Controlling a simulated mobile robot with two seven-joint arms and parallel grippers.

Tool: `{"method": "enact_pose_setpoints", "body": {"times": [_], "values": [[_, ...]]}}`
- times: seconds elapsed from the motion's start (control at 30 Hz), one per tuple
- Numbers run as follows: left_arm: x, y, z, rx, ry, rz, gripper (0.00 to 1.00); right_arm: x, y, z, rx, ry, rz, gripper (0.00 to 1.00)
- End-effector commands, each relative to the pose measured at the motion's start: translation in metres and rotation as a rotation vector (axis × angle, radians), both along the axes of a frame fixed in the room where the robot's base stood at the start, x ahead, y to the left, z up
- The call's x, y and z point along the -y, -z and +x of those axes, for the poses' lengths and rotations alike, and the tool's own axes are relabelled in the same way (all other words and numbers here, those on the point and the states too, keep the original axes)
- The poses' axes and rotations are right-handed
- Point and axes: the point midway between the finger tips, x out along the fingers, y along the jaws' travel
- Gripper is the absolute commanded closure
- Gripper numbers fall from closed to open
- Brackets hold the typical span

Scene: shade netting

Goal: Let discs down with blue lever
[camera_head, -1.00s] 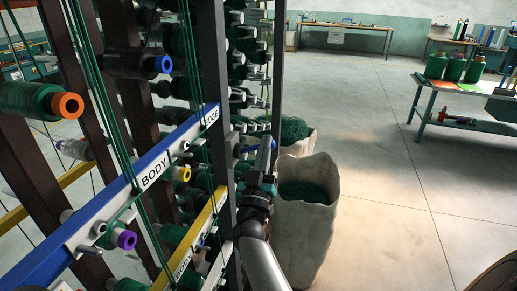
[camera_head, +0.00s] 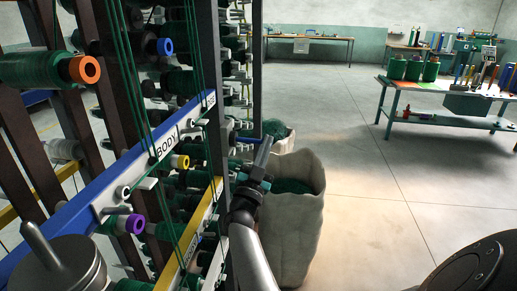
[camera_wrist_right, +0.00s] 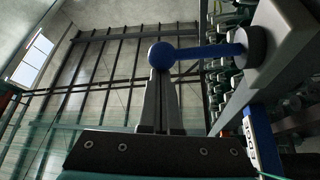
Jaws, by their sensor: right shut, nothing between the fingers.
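The blue lever (camera_head: 246,139) sticks out to the right from the rack's far post in the head view. In the right wrist view it is a blue rod (camera_wrist_right: 205,51) with a round knob at its left end, fixed to a grey block at the right. My right gripper (camera_head: 265,146) is shut and empty beside the lever. In the right wrist view its closed fingertips (camera_wrist_right: 160,85) are at the knob, which overlaps them; I cannot tell if they touch. Discs cannot be told clearly among the small pale fittings on the blue bar (camera_head: 130,178). My left gripper is not in view.
The rack holds several green spools and a yellow bar (camera_head: 203,222) below the blue one. A pale sack (camera_head: 300,215) of green material stands right behind my right forearm. A worktable (camera_head: 455,123) stands at the right. The floor between is clear.

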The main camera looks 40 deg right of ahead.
Motion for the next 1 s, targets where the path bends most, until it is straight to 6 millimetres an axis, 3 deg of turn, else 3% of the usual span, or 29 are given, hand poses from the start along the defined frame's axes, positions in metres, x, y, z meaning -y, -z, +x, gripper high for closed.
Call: {"method": "enact_pose_setpoints", "body": {"times": [0.03, 0.4, 1.0], "values": [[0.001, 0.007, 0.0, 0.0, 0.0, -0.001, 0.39, 0.0, 0.009, 0.001, 0.029, -0.001, 0.033, 1.0], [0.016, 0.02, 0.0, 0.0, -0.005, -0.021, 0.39, -0.001, 0.028, 0.002, 0.069, -0.001, 0.066, 1.0], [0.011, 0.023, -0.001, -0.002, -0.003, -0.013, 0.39, -0.002, 0.033, 0.003, 0.069, -0.001, 0.062, 1.0]]}}
